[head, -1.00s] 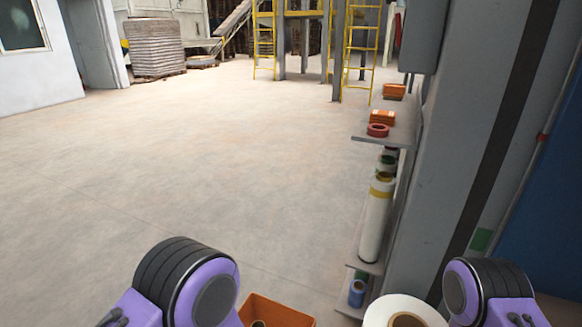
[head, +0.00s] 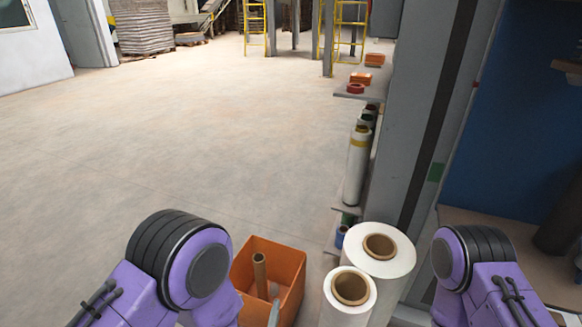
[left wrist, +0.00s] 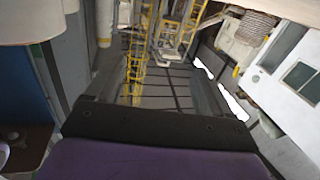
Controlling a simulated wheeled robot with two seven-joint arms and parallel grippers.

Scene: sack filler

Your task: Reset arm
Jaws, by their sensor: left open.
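My left arm (head: 180,265) comes in at the bottom left of the head view, bent at a purple and black joint. Its gripper is open but barely shows; its fingertips cannot be made out. In the left wrist view, a dark plate and purple housing of mine fill the bottom, with nothing seen held. My right arm (head: 475,275) shows at the bottom right of the head view, and its gripper is out of the picture.
An orange bin (head: 285,258) holding a brown tube stands between my arms. Two white film rolls, one taller (head: 400,262) and one nearer (head: 362,300), stand beside it. A side shelf (head: 352,95) holds tape and orange boxes. Open floor (head: 180,130) lies ahead and left.

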